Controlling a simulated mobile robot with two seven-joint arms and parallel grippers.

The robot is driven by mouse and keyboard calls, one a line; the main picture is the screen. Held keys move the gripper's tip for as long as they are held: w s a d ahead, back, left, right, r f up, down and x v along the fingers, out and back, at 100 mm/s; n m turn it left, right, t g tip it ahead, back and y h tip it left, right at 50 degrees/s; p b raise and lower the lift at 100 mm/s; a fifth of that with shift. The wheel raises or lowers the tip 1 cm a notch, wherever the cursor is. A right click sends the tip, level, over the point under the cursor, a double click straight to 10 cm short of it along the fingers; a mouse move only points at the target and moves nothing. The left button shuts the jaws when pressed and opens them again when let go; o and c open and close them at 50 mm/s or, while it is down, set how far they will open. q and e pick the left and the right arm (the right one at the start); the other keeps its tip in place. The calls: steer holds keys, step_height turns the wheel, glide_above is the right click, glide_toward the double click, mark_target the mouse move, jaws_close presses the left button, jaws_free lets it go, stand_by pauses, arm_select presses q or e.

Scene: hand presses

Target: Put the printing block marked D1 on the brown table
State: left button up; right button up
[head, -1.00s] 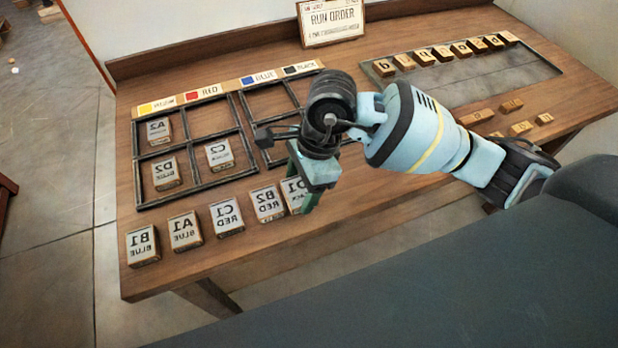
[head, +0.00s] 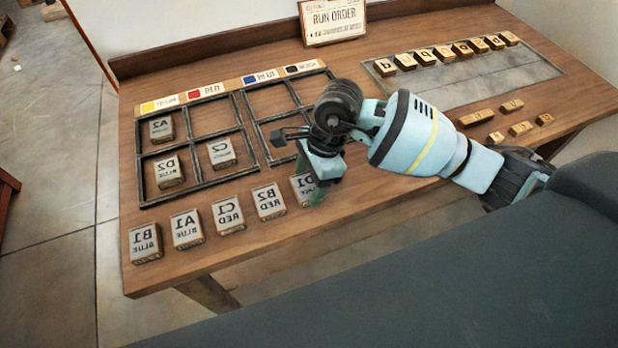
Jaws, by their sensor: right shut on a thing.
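The D1 block (head: 301,184), a small wooden block with a pale face and mirrored lettering, is at the right end of the front row of blocks. My right gripper (head: 316,188) comes down over its right side and is shut on it, hiding part of its face. I cannot tell whether the block touches the table or is slightly above it. The brown table (head: 370,200) is under the blocks and the trays. My left gripper is not in view.
Blocks B1 (head: 145,243), A1 (head: 187,229), C1 (head: 228,215) and B2 (head: 268,201) line the front. A divided black frame (head: 195,185) holds A2, D2 and C2. Letter blocks (head: 430,56) stand at the back right. A run order sign (head: 332,22) stands behind.

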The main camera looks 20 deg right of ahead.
steer(key=shift+f, duration=0.2)
steer(key=o, duration=1)
steer(key=v, duration=1.2)
steer(key=shift+r, duration=0.2)
